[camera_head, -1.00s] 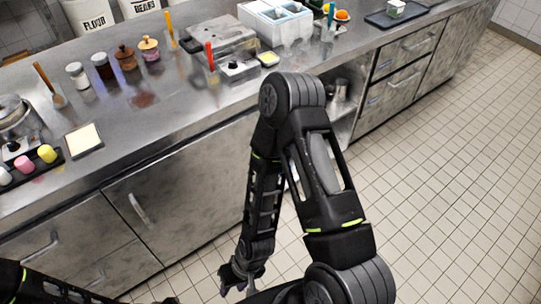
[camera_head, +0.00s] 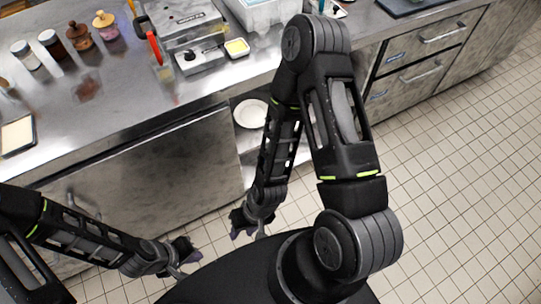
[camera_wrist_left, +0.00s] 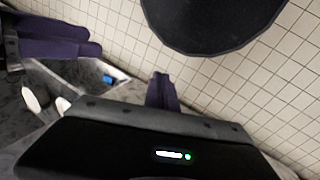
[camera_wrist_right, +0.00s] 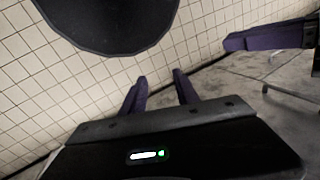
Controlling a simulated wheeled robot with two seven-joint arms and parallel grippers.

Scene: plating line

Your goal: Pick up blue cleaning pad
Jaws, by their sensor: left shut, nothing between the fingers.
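A small blue object (camera_wrist_left: 107,79), which looks like the blue cleaning pad, lies inside the open shelf bay of the counter in the left wrist view. I cannot make it out in the head view. My left gripper (camera_head: 190,264) hangs low in front of the counter, clear of the pad. Its purple fingers (camera_wrist_left: 163,90) are together and hold nothing. My right gripper (camera_head: 248,226) is to its right, also low in front of the counter. Its fingers (camera_wrist_right: 160,88) stand apart with nothing visible between them.
A white plate (camera_head: 251,113) sits on the open shelf under the counter. Tiled floor (camera_head: 450,200) on the right is clear.

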